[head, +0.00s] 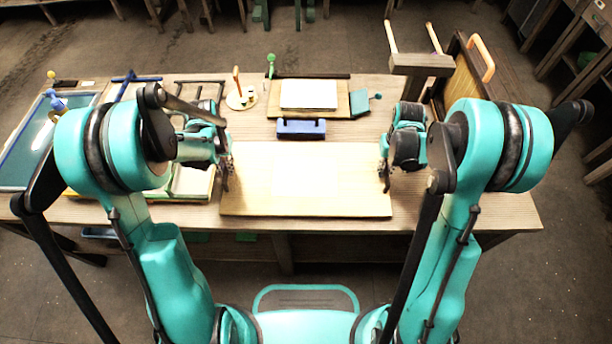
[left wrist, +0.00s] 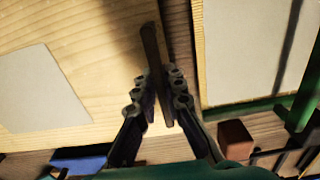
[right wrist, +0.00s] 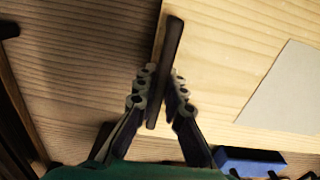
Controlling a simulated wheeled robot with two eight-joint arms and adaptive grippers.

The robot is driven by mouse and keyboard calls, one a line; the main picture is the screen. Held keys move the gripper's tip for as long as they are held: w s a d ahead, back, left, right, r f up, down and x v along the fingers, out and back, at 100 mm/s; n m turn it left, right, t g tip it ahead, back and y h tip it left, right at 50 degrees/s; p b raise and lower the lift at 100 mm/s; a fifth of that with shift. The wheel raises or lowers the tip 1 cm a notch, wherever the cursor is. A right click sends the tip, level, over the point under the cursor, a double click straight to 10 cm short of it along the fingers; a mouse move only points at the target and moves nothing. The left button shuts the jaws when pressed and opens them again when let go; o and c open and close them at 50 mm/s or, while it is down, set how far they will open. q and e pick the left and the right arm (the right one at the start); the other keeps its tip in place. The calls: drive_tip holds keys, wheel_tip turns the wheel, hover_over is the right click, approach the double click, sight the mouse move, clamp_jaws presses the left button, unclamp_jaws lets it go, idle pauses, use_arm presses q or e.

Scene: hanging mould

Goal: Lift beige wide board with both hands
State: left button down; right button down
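The beige wide board (head: 300,196) lies flat on the workbench, with a paler rectangle in its upper middle. It also shows in the left wrist view (left wrist: 100,25) and the right wrist view (right wrist: 225,50). My left gripper (head: 226,178) is at its left edge and my right gripper (head: 385,174) at its right edge. In each wrist view a dark bar runs along the board's edge between the fingers. The left wrist fingers (left wrist: 160,88) and right wrist fingers (right wrist: 163,82) sit close on both sides of it. Any fingertip contact is partly hidden.
Behind the board stand a blue block (head: 301,129) and a smaller board with a white sheet (head: 308,94). Trays, including a blue one (head: 22,150), crowd the left. A wooden rack (head: 464,75) stands at back right. The workbench (head: 480,205) is clear at front right.

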use_arm(q)
drive_tip(key=shift+r, duration=0.15)
use_arm(e)
drive_tip(key=shift+r, duration=0.1)
